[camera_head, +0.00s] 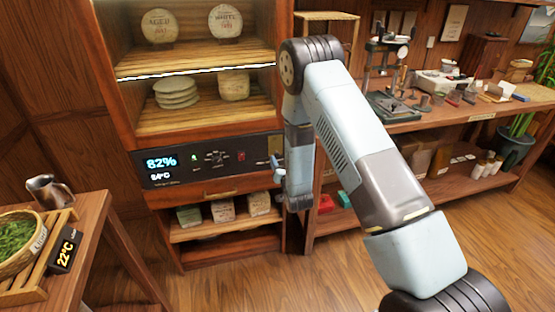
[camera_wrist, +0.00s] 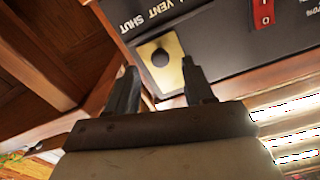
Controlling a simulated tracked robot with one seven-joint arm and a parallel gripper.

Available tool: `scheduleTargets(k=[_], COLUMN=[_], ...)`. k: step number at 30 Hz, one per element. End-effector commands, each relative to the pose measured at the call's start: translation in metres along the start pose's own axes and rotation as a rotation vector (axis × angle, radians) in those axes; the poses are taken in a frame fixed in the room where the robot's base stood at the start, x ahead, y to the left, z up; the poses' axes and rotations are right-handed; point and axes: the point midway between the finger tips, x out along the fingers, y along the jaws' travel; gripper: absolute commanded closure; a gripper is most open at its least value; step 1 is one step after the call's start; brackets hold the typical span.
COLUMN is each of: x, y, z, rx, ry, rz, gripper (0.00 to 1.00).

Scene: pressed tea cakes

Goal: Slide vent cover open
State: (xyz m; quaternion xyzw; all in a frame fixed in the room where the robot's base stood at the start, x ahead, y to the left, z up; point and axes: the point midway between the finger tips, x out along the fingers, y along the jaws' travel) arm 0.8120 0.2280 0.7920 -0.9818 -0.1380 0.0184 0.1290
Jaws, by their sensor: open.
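The vent cover (camera_wrist: 172,43) is a small brass-coloured plate on the black control panel, with a dark round spot at its middle; I cannot tell whether that is a knob or a hole. The words "VENT SHUT" are printed beside it. In the head view the plate (camera_head: 275,144) is at the panel's right end, partly hidden by my arm. My gripper (camera_wrist: 158,66) is open, its two dark fingers pointing at the plate, one on either side of the dark spot in the picture. In the head view my gripper (camera_head: 279,167) is close to the panel, largely covered by my wrist.
The panel (camera_head: 206,174) has a lit "82%" display and a red switch (camera_wrist: 264,12). Shelves (camera_head: 193,115) with tea cakes are above it, and a lower shelf (camera_head: 205,230) holds wrapped cakes. A workbench (camera_head: 400,122) stands right, a table (camera_head: 92,220) left.

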Motion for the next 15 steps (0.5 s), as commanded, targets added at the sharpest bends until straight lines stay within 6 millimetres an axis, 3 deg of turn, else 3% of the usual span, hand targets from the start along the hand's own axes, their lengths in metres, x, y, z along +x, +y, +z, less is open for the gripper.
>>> scheduleTargets(k=[6, 15], x=[0.022, 0.028], y=[0.000, 0.000], z=[0.000, 0.000], rx=[0.000, 0.000], ry=[0.000, -0.001], rz=[0.000, 0.000], gripper=[0.48, 0.48])
